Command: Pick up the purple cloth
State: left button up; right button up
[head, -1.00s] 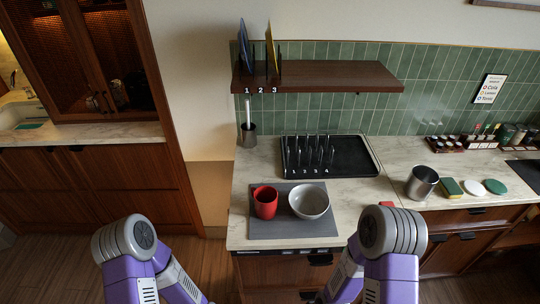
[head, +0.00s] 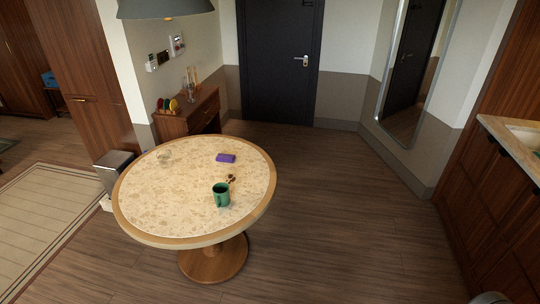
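A small purple cloth (head: 226,158), which looks folded, lies on the far part of the round table (head: 150,213). It is behind a green mug (head: 221,195) and apart from it. Neither of my grippers shows in the head view, and nothing is seen holding the cloth.
A small dark item (head: 231,179) and a clear glass-like item (head: 164,156) also lie on the table. A grey bin (head: 114,170) stands left of it, a wooden cabinet (head: 187,112) behind. A lamp (head: 165,8) hangs above. The floor (head: 345,215) right of the table is clear.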

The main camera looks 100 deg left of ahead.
aim_at(221, 157)
jog(key=u, duration=3.75)
